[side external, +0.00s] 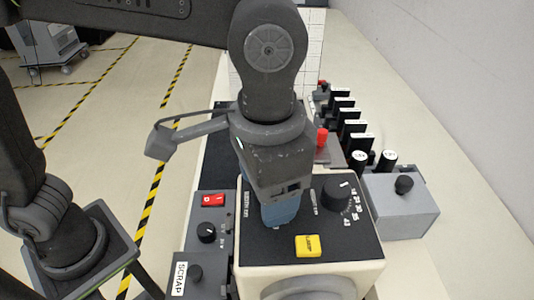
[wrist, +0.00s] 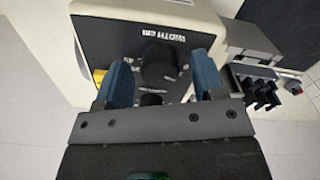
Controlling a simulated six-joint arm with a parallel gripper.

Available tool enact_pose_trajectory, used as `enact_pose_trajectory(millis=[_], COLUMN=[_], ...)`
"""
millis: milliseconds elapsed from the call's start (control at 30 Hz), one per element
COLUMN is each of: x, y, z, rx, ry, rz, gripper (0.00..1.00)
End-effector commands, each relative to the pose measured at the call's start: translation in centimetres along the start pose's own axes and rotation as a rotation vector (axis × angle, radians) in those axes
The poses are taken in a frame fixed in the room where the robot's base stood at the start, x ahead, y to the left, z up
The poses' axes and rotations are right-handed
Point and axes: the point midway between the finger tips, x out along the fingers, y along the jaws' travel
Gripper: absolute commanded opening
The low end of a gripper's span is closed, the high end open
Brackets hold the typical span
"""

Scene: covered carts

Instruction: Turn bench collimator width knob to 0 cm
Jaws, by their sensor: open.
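The collimator's black top panel (side external: 275,246) is below my gripper (side external: 271,213) in the side view. A black knob (side external: 339,193) with a white mark and a numbered scale sits at the panel's right. My gripper's blue fingers are low over the panel's left-middle, hiding what lies beneath. In the wrist view my gripper (wrist: 162,64) is open, with a large black knob (wrist: 157,55) showing between and beyond its fingers. A smaller dark knob (wrist: 150,99) shows nearer the gripper body. Contact is not clear.
A yellow lamp button (side external: 309,245) is at the panel's front. A grey box with a red switch (side external: 213,200) and small knob (side external: 207,232) stands left. A grey box with a black knob (side external: 403,184) and a row of black handles (side external: 350,130) stand right, near the wall.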

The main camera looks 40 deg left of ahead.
Motion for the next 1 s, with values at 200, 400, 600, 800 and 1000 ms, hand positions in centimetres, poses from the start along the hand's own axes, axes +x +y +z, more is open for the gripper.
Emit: enact_pose_trajectory(millis=[200,400,600,800,1000], x=[-3.4,-8.1,-11.6,-13.3,-13.6], y=[0.0,0.0,0.0,0.0,0.0], z=[-0.1,-0.1,-0.1,0.0,0.0], rx=[0.000,0.000,0.000,-0.001,-0.001], ry=[0.006,0.006,0.003,0.002,0.001], rz=[0.002,0.002,0.001,0.001,0.001], gripper=[0.63,0.63,0.63,0.63,0.63])
